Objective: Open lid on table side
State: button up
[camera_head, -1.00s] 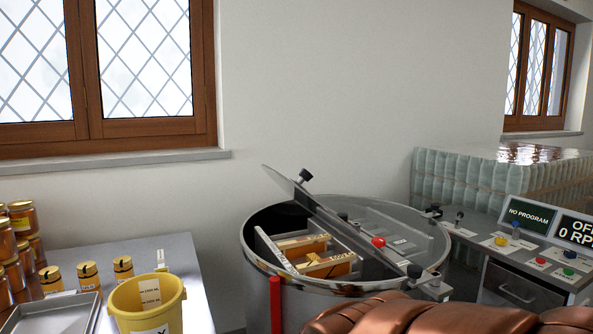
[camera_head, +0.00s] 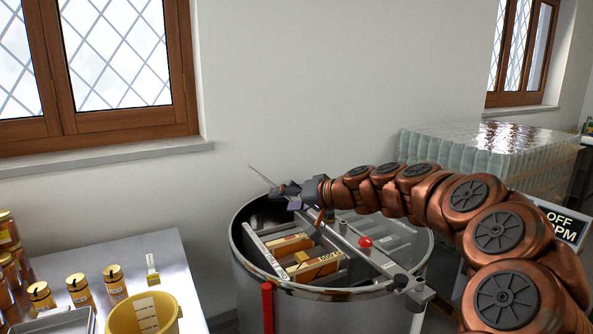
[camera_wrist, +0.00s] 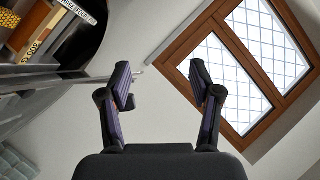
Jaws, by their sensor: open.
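The steel drum (camera_head: 345,288) stands at centre, with its table-side half uncovered and wooden frames (camera_head: 292,243) showing inside. The table-side lid (camera_head: 262,176) stands raised and steeply tilted at the central bar, seen nearly edge-on; my gripper and arm hide much of it. The other half is covered by a clear lid (camera_head: 395,235) lying flat. My gripper (camera_head: 283,191) is above the drum beside the raised lid's upper part. In the wrist view my gripper (camera_wrist: 163,78) has its fingers apart with nothing held between them. I cannot tell whether it touches the lid.
A metal table (camera_head: 170,260) at left bears honey jars (camera_head: 78,289), a yellow bucket (camera_head: 165,322) and a tray (camera_head: 66,323). A red upright post (camera_head: 267,305) is at the drum's front. Stacked glass jars (camera_head: 480,155) and an OFF display (camera_head: 560,222) are at right.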

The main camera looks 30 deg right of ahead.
jog(key=m+t+h, duration=0.2)
send_near(296, 184)
jog(key=d+x, duration=0.1)
jog(key=x, duration=0.3)
jog(key=p+x, duration=0.3)
jog(key=x, duration=0.3)
jog(key=shift+w+d+f, duration=0.1)
jog(key=shift+w+f, duration=0.1)
jog(key=shift+w, duration=0.05)
jog(key=shift+w+f+p, duration=0.2)
jog(key=shift+w+p, duration=0.15)
jog(key=shift+w, duration=0.1)
jog(key=shift+c, duration=0.3)
grip_shut()
